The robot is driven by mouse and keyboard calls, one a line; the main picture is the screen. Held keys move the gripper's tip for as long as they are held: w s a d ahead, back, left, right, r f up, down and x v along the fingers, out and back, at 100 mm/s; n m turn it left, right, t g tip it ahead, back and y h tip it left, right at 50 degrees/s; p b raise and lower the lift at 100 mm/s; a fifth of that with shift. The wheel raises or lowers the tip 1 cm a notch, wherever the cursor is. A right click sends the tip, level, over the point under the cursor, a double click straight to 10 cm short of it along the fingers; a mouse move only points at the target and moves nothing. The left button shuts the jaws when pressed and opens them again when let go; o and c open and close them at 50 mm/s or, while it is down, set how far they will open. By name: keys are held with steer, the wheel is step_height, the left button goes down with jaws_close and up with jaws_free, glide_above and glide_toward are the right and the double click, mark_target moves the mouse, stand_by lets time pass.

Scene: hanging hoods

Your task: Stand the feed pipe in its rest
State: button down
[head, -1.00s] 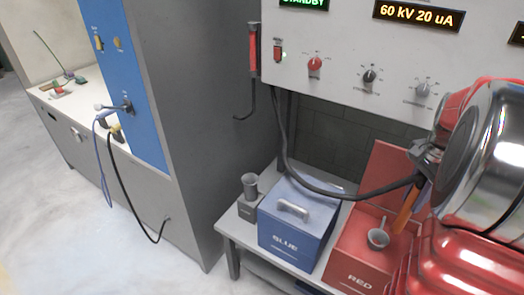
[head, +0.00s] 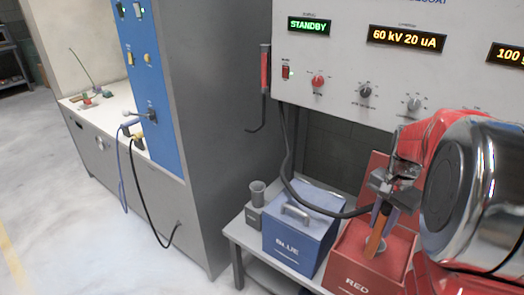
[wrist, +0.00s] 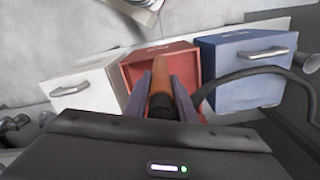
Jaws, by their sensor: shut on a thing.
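My gripper (head: 382,213) is shut on the feed pipe (head: 376,236), an orange-brown tube with a black hose joined to it. The pipe is steeply tilted, its free end down over the open red box. In the wrist view the pipe (wrist: 161,76) lies between the two purple-grey fingers, above the red box (wrist: 183,62). I take the grey cup on a small block (head: 257,192), left of the blue box, for the rest. It stands upright and looks empty; it also shows at the right edge of the wrist view (wrist: 306,62).
The blue box (head: 300,232) is closed, with a handle. The red box (head: 352,272) has its lid up and a small grey cup partly behind the pipe. A white box (wrist: 82,92) stands beside the red one. A control panel overhangs.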

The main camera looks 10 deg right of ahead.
steer(key=w+a+f+n, duration=0.3)
steer(key=w+a+n, duration=0.3)
steer(key=a, duration=0.7)
steer(key=w+a+f+n, duration=0.4)
steer(key=w+a+n, duration=0.3)
steer(key=w+a, duration=0.4)
steer(key=a, duration=0.3)
steer(key=shift+f+n, duration=0.3)
